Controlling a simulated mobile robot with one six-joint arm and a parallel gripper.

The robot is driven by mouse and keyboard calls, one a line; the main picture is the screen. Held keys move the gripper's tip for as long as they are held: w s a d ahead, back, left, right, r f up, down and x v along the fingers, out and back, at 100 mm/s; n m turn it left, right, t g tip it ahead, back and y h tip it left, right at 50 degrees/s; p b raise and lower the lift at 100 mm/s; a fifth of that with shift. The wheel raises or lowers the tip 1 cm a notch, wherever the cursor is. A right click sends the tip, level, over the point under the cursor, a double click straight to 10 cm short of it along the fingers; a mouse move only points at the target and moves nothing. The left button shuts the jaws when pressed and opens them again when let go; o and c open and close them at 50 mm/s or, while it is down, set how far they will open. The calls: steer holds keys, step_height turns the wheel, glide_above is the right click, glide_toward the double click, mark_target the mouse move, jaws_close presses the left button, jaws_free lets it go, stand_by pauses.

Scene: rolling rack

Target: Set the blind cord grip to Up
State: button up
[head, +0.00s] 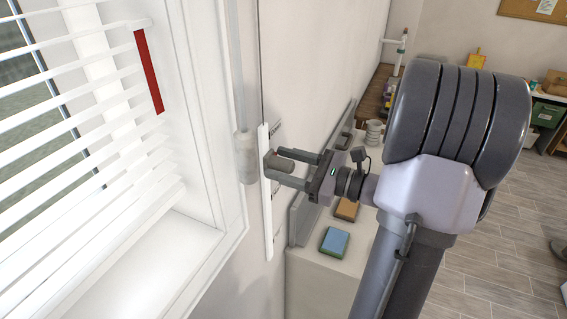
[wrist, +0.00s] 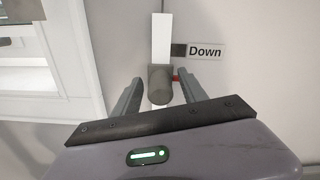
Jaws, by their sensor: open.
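The cord grip is a short grey-brown cylinder (wrist: 160,84) on a white upright strip (wrist: 162,40) in the wrist view. In the head view the grip (head: 284,164) stands out from the white strip (head: 266,215) on the wall. My gripper (head: 271,162) is open, with one finger on each side of the grip; it also shows in the wrist view (wrist: 161,82). I cannot tell whether either finger touches the grip. No "Up" label is readable.
The window with white blinds (head: 90,130) and a red strip (head: 149,72) is at left. A pale cylinder (head: 245,157) hangs beside the frame. Open floor is at right.

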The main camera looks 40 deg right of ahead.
jaws_close()
stand_by(1.4)
